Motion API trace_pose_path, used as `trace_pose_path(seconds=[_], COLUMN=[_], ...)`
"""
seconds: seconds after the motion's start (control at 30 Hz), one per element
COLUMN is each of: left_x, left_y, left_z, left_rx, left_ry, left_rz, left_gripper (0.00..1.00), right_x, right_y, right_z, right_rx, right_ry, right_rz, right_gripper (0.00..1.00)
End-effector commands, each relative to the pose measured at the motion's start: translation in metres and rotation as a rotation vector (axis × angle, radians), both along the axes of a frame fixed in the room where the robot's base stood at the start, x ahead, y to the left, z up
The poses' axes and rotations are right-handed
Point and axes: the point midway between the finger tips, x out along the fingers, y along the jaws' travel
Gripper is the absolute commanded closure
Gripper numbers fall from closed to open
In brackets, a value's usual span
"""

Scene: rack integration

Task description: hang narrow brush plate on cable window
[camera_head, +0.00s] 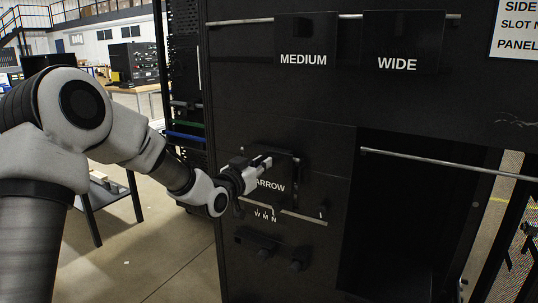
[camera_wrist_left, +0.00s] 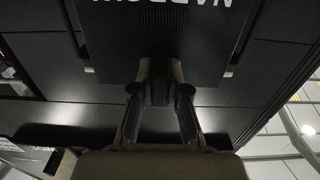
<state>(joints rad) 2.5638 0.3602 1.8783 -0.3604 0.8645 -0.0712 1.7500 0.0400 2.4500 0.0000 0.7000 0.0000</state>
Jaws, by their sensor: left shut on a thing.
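The narrow brush plate (camera_head: 285,186) is black, with a white label of which "ARROW" shows; my left gripper hides part of it. It is upright in front of the dark rack panel, above a bar marked W M N. My left gripper (camera_head: 262,163) is shut on the plate at its upper edge. In the left wrist view the plate (camera_wrist_left: 165,38) shows its label upside down, and the gripper's fingers (camera_wrist_left: 160,78) close on a dark tab. The cable window (camera_head: 400,230) looks like the dark opening at right, with a rail (camera_head: 440,164) across its top. My right gripper is not visible.
The medium plate (camera_head: 304,38) and wide plate (camera_head: 402,42) hang from an upper rail (camera_head: 240,22). The marked bar (camera_head: 300,216) and dark fixtures (camera_head: 270,247) are below the plate. A workbench (camera_head: 128,90) stands behind at left.

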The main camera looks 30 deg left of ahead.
Motion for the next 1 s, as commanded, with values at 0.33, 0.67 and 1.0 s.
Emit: trace_pose_path(seconds=[0.33, 0.67, 1.0], left_x=[0.000, -0.006, -0.084], left_y=[0.000, 0.001, 0.008], left_z=[-0.004, -0.005, -0.004], left_rx=[0.000, -0.003, -0.008], left_ry=[-0.001, 0.001, -0.001], left_rz=[0.000, 0.001, 0.000], left_gripper=[0.57, 0.57, 0.57], right_x=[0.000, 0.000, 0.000], right_y=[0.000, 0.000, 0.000], right_z=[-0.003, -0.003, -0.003], right_rx=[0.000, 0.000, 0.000], right_ry=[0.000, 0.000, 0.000], right_rz=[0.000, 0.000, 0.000], right_gripper=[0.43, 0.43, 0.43])
